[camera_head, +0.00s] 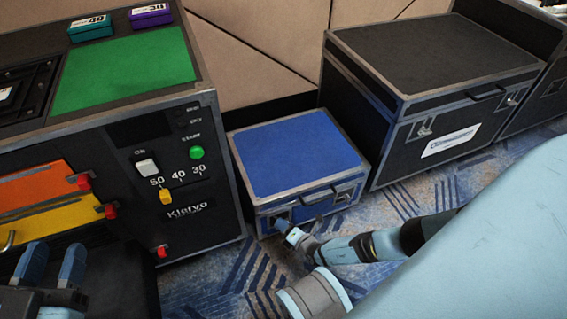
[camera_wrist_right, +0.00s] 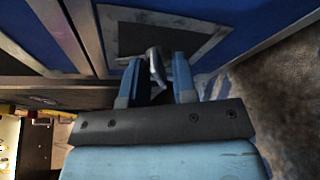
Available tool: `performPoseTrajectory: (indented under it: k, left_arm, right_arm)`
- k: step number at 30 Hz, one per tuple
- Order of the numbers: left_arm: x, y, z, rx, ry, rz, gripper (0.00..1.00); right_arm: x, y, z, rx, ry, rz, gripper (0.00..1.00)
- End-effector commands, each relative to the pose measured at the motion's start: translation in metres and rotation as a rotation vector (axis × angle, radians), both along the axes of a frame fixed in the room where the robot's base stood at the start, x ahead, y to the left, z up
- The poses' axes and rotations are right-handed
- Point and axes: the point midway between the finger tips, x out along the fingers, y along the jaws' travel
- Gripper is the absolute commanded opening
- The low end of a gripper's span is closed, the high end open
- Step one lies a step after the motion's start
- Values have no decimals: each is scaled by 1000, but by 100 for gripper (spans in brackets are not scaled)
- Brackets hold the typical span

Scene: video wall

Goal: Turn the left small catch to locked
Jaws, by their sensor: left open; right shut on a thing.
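The small blue case (camera_head: 300,155) stands on the carpet with its lid down. Its left catch (camera_head: 281,217) is on the front face near the left corner. My right gripper (camera_head: 290,232) reaches to this catch from the front. In the right wrist view, my right gripper (camera_wrist_right: 167,85) has its two blue fingers on either side of the catch's metal tab (camera_wrist_right: 154,66), shut on it. The case's right catch (camera_head: 343,196) sits right of the handle (camera_head: 333,191). My left gripper (camera_head: 52,266) is open and empty at the lower left.
A black console (camera_head: 205,225) with knobs, a green top and orange and yellow drawers stands left of the blue case. A larger black case (camera_head: 436,60) stands to its right. Patterned carpet (camera_head: 230,285) lies open in front.

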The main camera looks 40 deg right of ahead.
Motion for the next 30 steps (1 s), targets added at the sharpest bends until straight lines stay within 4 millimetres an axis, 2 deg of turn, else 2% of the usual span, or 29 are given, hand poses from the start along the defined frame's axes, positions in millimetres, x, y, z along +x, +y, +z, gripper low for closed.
performPoseTrajectory:
  k: [15, 30]
  left_arm:
    - [0, 0, 2, -6, -2, 1, 43]
    - [0, -1, 3, -13, -2, 3, 43]
  right_arm:
    - [0, 0, -2, 362, -87, 0, 2]
    - [0, 0, -2, 455, -108, -1, 2]
